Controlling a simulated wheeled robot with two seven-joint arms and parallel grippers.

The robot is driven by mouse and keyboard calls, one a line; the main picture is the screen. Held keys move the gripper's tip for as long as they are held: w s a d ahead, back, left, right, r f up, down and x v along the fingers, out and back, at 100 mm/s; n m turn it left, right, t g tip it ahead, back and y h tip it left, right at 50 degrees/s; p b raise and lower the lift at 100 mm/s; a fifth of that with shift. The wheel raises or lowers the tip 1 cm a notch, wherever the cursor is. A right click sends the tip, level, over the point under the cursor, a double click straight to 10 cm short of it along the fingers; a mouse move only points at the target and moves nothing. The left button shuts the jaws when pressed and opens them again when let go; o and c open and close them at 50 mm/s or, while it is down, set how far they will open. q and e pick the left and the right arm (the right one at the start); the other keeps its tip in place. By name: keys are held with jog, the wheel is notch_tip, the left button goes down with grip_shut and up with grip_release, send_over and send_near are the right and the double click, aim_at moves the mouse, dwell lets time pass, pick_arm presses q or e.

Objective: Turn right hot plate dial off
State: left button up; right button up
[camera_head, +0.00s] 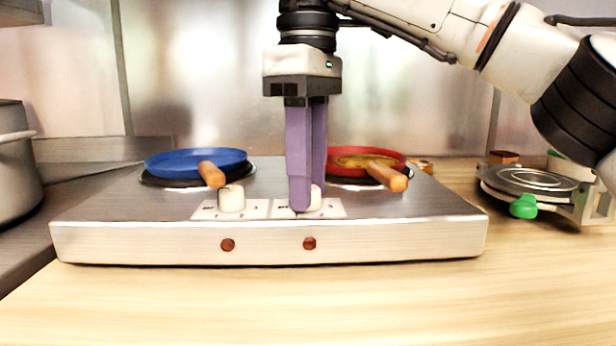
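The hot plate unit (130,238) stands on the counter, with two dials on its sloped top near the front. The right dial (316,199) is cream coloured and partly hidden behind my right gripper. My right gripper (302,203) points straight down with its purple fingers at this dial. The fingers look close together, one mostly in front of the other, so their gap does not show. I cannot tell whether they grip the dial. The left dial (232,199) is uncovered. The right dial's pointer position is hidden. My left gripper is out of view.
A blue pan (180,162) sits on the left plate and a red pan (395,157) on the right plate, wooden handles toward the front. A waffle-iron-like device (530,182) with a green handle stands at right. A pot (15,165) stands at left. The front counter is clear.

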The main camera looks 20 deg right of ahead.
jog(key=shift+o, duration=1.2)
jog(key=shift+r, duration=0.3)
pick_arm(q)
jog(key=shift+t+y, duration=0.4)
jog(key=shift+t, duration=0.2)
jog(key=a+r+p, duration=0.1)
jog(key=p, duration=0.1)
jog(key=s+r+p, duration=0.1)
jog(key=p, duration=0.2)
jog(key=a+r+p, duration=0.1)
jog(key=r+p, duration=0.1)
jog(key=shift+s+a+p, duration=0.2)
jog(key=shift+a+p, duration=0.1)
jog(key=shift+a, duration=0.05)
pick_arm(e)
notch_tip(320, 180, up, 10)
jog(key=shift+f, duration=0.1)
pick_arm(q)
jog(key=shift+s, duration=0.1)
